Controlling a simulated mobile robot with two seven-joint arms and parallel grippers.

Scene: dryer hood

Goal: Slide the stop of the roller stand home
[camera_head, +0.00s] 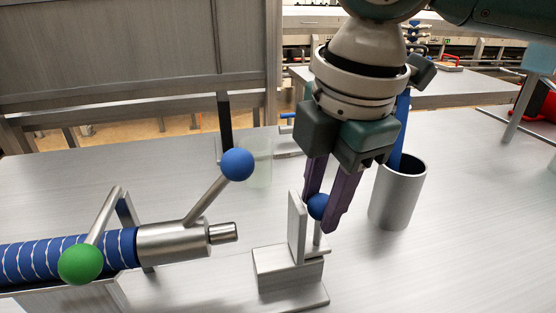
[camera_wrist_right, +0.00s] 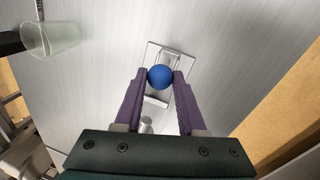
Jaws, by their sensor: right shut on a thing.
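The small metal stand with an upright plate (camera_head: 297,229) is on the table at the lower middle of the head view. A blue ball knob (camera_head: 318,206) sits on a thin post beside the plate. My right gripper (camera_head: 326,208) comes down from above, its purple fingers shut on this knob. In the right wrist view the knob (camera_wrist_right: 160,77) lies between the two fingertips, with the stand's base (camera_wrist_right: 156,101) below it. The blue patterned roller (camera_head: 60,258) lies at the left, its metal end and shaft (camera_head: 222,233) pointing towards the plate with a gap between. My left gripper does not show.
A blue ball lever (camera_head: 237,164) and a green ball lever (camera_head: 80,264) stick up at the roller. A metal cup (camera_head: 398,194) holding a blue item stands right of my gripper. A translucent cup (camera_head: 257,165) stands behind. The table's right front is clear.

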